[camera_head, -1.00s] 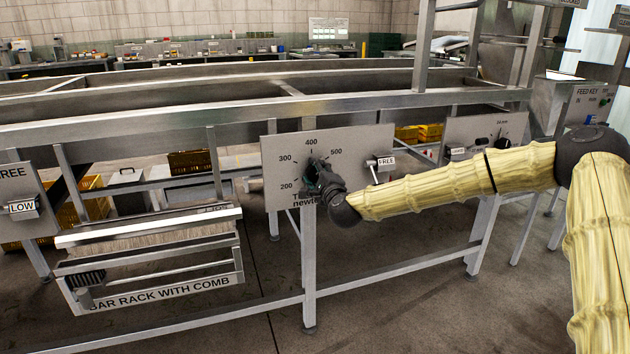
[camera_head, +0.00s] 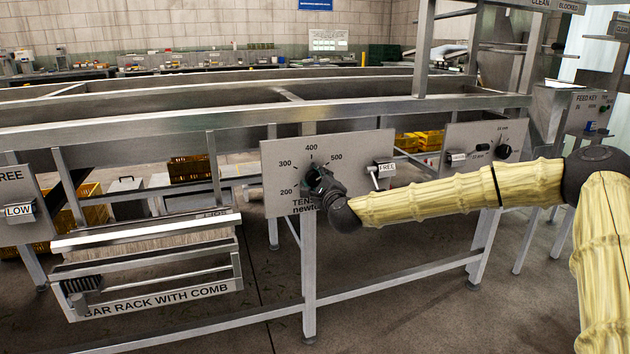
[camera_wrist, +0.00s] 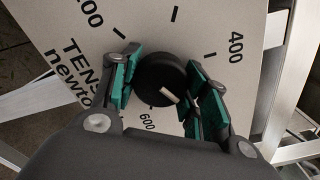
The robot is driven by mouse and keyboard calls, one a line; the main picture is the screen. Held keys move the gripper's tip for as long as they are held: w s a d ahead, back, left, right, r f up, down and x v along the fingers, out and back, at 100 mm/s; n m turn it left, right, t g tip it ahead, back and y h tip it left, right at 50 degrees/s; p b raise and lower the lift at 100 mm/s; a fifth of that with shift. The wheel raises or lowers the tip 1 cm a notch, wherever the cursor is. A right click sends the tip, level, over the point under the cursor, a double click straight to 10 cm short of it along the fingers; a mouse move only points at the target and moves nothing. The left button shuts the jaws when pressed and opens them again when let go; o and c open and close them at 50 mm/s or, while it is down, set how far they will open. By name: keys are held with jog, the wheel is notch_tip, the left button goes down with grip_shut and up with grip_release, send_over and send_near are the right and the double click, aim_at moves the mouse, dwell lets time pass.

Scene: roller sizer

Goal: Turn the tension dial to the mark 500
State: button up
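The tension dial (camera_head: 318,177) is a black round knob on a grey panel (camera_head: 362,150) marked in newtons. My gripper (camera_wrist: 162,75) reaches it from the right in the head view. In the wrist view its green-padded fingers stand on either side of the knob (camera_wrist: 158,72), close against it. The knob's white pointer line (camera_wrist: 170,96) points down and right, between the 400 label (camera_wrist: 236,48) and the 600 label (camera_wrist: 147,122). The 500 mark is hidden by a finger in the wrist view; its label shows in the head view (camera_head: 336,157).
Another panel (camera_head: 490,140) with a knob stands further right. The bar rack with comb (camera_head: 150,265) hangs at the lower left. A metal frame runs around the panel.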

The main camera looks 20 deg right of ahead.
jog(key=o, duration=0.4)
jog(key=shift+d+f, duration=0.1)
jog(key=shift+d, duration=0.1)
jog(key=shift+o, duration=0.2)
jog(key=shift+a, duration=0.15)
jog(key=shift+s, duration=0.15)
jog(key=s, duration=1.1)
jog(key=shift+s+d, duration=0.2)
jog(key=shift+s, duration=0.15)
